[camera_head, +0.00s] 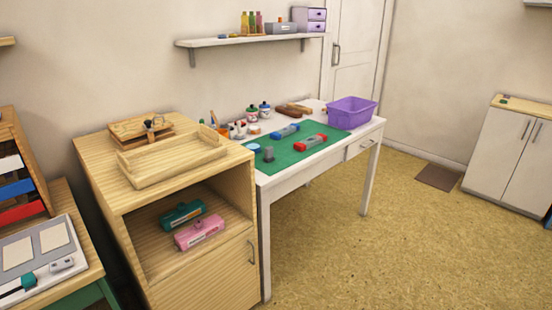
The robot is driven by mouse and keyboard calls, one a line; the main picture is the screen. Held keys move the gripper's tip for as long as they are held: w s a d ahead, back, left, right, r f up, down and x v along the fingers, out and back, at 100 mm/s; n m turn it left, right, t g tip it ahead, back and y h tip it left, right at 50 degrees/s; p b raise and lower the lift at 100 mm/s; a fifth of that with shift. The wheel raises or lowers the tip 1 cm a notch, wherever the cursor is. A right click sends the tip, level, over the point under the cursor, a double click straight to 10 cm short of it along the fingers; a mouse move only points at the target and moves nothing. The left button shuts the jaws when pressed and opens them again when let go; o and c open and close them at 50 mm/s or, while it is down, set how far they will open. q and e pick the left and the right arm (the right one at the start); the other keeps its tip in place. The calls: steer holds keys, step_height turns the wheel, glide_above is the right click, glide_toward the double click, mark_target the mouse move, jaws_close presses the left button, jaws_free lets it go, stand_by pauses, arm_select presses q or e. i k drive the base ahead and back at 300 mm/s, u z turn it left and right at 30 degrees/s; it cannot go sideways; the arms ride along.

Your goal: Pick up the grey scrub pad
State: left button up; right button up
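A small dark grey block (268,154) stands on the green mat (290,158) near the left end of the white table. It looks like the grey scrub pad, but it is too small to be sure. A round light blue-grey item (253,148) lies just left of it. Neither of my grippers is in view.
The white table (364,140) also holds a red stamp (310,142), a blue stamp (285,132), a purple basket (352,112), jars and brushes. A wooden cabinet (238,170) with a tray (172,157) adjoins its left end. The floor (390,240) in front is clear.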

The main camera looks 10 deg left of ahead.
mark_target(268, 151)
steer(key=z, duration=0.55)
steer(key=i, duration=0.85)
steer(key=z, duration=0.4)
